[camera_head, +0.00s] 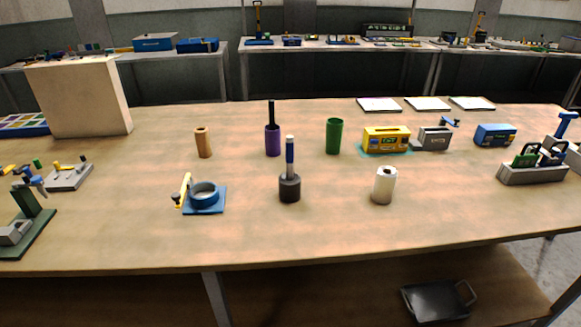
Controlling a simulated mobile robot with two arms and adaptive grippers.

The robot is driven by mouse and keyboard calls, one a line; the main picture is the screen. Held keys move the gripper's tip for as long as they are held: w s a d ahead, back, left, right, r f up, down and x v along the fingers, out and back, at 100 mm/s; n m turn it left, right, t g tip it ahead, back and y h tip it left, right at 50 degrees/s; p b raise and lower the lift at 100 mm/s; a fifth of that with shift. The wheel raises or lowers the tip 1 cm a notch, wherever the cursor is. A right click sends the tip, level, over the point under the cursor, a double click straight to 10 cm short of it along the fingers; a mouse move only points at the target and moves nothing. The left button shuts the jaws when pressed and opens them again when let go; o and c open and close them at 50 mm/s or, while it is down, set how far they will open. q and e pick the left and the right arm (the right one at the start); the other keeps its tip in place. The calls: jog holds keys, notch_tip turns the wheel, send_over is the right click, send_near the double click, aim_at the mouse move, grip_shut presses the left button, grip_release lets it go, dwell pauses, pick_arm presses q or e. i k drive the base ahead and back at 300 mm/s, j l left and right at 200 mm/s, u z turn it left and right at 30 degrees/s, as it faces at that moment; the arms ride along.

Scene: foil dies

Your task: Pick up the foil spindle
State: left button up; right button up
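I cannot tell for sure which thing is the foil spindle. A dark grey cylinder with a blue and grey rod upright in it (290,187) stands at the front middle of the workbench. Behind it, a purple cylinder holds an upright black rod (272,141). A white roll with a dark hole in its top (384,186) stands upright to the right. A tan hollow cylinder (203,143) and a green hollow cylinder (333,136) stand further back. Neither of my grippers is in view.
A blue ring fixture with a yellow lever (205,197) sits left of centre. A yellow box (386,141) and a grey box (433,139) stand at back right. A tall beige block (80,98) is at back left. The front strip of the workbench (330,235) is clear.

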aim_at(289, 139)
jog(key=i+l+u, duration=0.1)
jog(key=l, duration=0.3)
jog(key=i+l+u, duration=0.1)
jog(key=l, duration=0.3)
jog(key=i+l+u, duration=0.1)
jog(key=l, duration=0.3)
jog(key=i+l, duration=0.15)
jog(key=l, duration=0.3)
jog(key=u, duration=0.05)
